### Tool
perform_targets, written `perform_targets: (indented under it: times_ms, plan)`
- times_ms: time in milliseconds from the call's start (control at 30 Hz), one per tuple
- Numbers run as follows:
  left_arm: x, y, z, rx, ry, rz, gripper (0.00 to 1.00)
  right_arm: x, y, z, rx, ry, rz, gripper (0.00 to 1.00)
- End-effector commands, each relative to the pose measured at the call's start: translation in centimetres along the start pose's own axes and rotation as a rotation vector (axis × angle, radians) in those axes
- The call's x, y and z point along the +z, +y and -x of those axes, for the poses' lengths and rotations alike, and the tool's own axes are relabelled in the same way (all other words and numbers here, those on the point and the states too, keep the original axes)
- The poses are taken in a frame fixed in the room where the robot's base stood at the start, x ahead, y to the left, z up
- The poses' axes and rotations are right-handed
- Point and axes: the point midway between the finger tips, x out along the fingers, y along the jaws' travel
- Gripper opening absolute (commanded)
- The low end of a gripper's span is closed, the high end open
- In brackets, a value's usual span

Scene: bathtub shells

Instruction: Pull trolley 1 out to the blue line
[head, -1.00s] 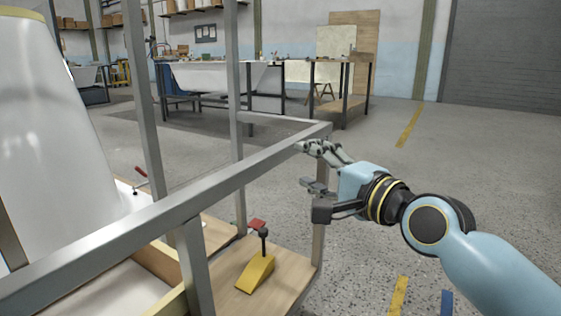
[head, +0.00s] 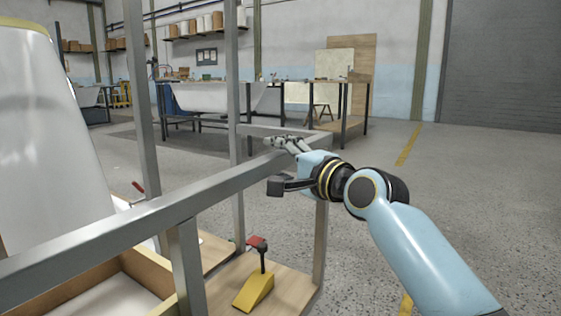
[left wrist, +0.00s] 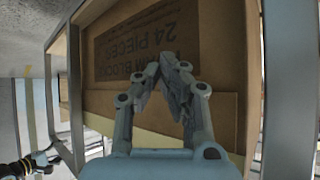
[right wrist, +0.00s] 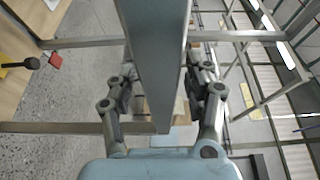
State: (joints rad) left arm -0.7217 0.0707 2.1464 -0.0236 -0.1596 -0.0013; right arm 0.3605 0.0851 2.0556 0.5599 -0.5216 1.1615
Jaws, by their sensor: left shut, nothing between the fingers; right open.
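A grey metal trolley frame (head: 140,218) with wooden boards runs from the lower left to the middle of the head view. No number shows on it, so I cannot tell which trolley it is. My right gripper (head: 280,143) is at the far corner of its top rail. In the right wrist view this gripper (right wrist: 165,90) is open, its fingers on either side of a metal bar (right wrist: 150,35). My left gripper (left wrist: 163,72) is shut and empty in front of a cardboard box (left wrist: 115,45). The blue line is not in view now.
A white shell (head: 45,140) stands at left. Workbenches (head: 345,100) stand behind. The concrete floor (head: 460,215) at right is open.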

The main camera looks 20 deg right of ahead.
Motion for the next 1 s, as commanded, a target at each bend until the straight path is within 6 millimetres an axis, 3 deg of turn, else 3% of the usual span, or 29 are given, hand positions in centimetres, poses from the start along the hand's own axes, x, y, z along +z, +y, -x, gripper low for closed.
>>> perform_targets:
  times_ms: [100,500,1000]
  plan:
    - [0.0,0.0,0.01,0.0,-0.001,0.0,0.0,0.0,-0.01,0.01,0.0,0.0,0.0,0.49]
    - [0.04,0.0,0.0,0.0,-0.002,0.0,0.0,0.0,0.03,0.03,0.001,0.0,0.0,0.0]
    - [-0.52,-0.08,0.0,0.0,-0.024,0.003,0.0,0.01,0.06,0.06,0.004,-0.001,-0.001,0.0]
